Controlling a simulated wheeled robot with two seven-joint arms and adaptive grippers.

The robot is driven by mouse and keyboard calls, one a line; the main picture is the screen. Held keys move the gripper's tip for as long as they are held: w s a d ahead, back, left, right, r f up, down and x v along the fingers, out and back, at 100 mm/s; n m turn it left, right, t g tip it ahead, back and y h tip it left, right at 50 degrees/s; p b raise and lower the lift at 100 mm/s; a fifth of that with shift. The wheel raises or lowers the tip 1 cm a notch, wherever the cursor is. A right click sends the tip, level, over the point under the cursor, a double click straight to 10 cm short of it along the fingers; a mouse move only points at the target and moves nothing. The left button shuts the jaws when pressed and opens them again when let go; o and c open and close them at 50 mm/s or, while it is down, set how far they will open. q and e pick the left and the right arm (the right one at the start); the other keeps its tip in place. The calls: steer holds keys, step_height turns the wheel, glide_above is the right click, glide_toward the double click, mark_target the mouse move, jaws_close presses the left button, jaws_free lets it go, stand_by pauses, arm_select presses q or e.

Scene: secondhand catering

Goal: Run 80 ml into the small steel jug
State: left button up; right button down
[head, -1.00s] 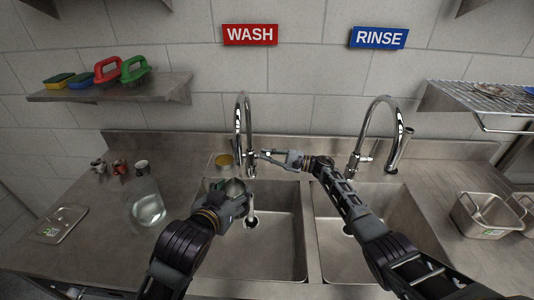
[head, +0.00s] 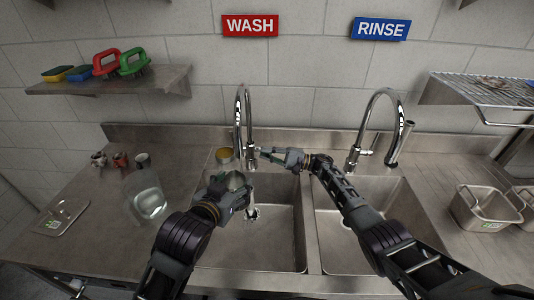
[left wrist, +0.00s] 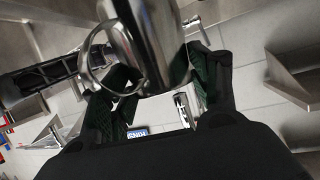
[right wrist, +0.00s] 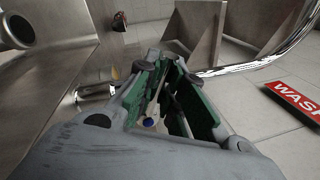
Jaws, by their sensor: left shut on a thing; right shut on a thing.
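The small steel jug (left wrist: 150,40) is in my left gripper (head: 236,184); its shiny wall and loop handle fill the top of the left wrist view. In the head view the hand partly covers the jug, over the left sink's back left part. The wash tap (head: 240,115) arches above the left sink, its spout right of the jug. A bright vertical streak shows below the spout, beside the jug; I cannot tell if it is water. My right gripper (head: 264,154) is shut at the tap's lever, which its fingers mostly hide. The jug's inside and water level are hidden.
A clear container (head: 148,200) stands on the left counter, with a lidded metal tray (head: 62,217) left of it. A golden-topped tin (head: 224,155) stands behind the jug. The rinse tap (head: 388,100) and steel pans (head: 480,210) are right.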

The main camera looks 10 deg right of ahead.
steer(key=shift+f, duration=0.1)
steer(key=c, duration=1.5)
jaws_free()
steer(key=shift+d, duration=0.1)
steer(key=v, duration=1.1)
steer(key=shift+s+d, duration=0.2)
steer(key=shift+d, duration=0.2)
